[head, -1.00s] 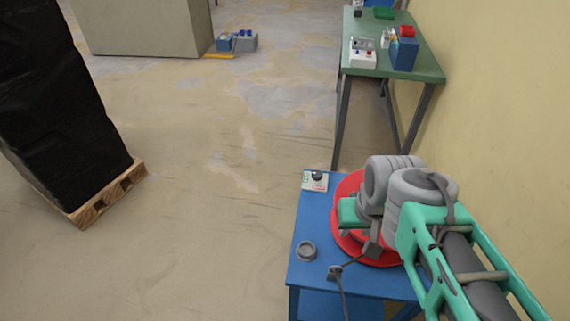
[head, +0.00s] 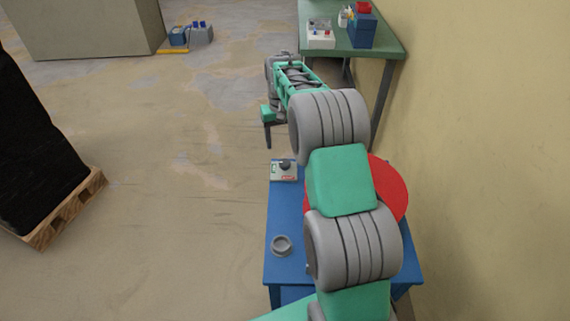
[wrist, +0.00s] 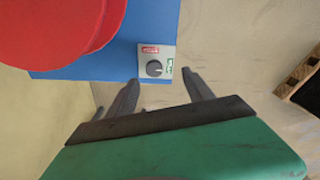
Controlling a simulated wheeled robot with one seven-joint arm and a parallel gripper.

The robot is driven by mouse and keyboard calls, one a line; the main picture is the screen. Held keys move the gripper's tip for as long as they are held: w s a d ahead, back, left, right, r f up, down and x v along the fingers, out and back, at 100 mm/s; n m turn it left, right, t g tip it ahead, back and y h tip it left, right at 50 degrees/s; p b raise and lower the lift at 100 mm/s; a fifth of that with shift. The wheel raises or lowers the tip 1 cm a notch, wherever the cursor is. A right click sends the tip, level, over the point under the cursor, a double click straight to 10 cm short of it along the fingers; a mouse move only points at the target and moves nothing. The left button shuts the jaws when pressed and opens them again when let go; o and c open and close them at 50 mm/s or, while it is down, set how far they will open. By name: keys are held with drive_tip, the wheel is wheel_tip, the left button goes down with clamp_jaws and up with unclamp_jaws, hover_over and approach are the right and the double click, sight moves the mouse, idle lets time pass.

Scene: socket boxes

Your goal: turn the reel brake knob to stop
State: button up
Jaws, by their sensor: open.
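The reel brake knob (head: 285,164) is a dark round knob on a pale plate at the far left corner of the blue table (head: 284,215). In the wrist view the knob (wrist: 154,68) sits on its plate between a red label and a green label. Its pointer direction is too small to tell for sure. The red reel (head: 391,190) is beside it, partly hidden by my arm. My gripper (head: 267,138) is open and empty, beyond the table's far edge. In the wrist view its two fingers (wrist: 160,92) reach toward the plate, apart from the knob.
A grey ring-shaped piece (head: 281,245) lies on the blue table's left side. A green table (head: 384,46) with several boxes stands behind, by the wall. A black-wrapped load on a wooden pallet (head: 66,211) is at left. The floor between is open.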

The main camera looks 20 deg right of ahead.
hover_over(285, 162)
wheel_tip(285, 162, down, 5)
drive_tip(key=shift+a+r, duration=0.1)
wheel_tip(285, 162, down, 8)
drive_tip(key=shift+r, duration=0.1)
drive_tip(key=shift+c, duration=0.3)
clamp_jaws()
